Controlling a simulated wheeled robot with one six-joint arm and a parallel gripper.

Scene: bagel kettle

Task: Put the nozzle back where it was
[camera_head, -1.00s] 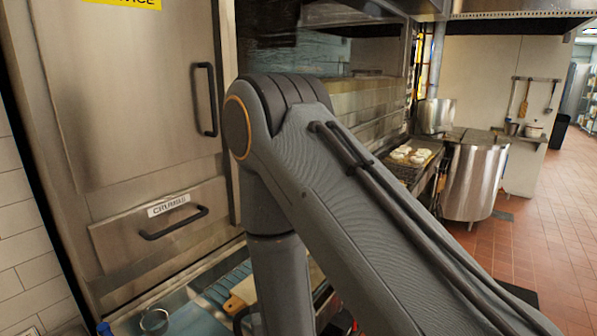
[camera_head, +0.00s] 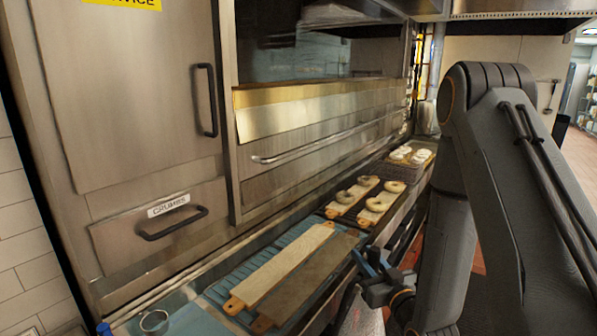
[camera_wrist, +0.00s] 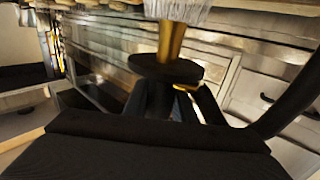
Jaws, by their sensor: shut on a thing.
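My gripper (camera_head: 372,268) is low at the right of the head view, in front of the boards on the counter. In the wrist view my gripper (camera_wrist: 178,95) is shut on the nozzle (camera_wrist: 171,42). The nozzle shows a brass stem and a black round collar close to the fingers. Pale streaks fan out from the stem's far end at the top edge; I cannot tell if they are water spray. A whitish patch shows below my gripper in the head view. The nozzle's resting place cannot be made out.
Two long boards (camera_head: 282,262) lie bare on the blue counter (camera_head: 205,322). Boards with bagels (camera_head: 372,202) and a tray of pale bagels (camera_head: 412,154) lie farther back. The steel oven front (camera_head: 300,150) rises behind the counter. A metal cup (camera_head: 154,322) stands at front left.

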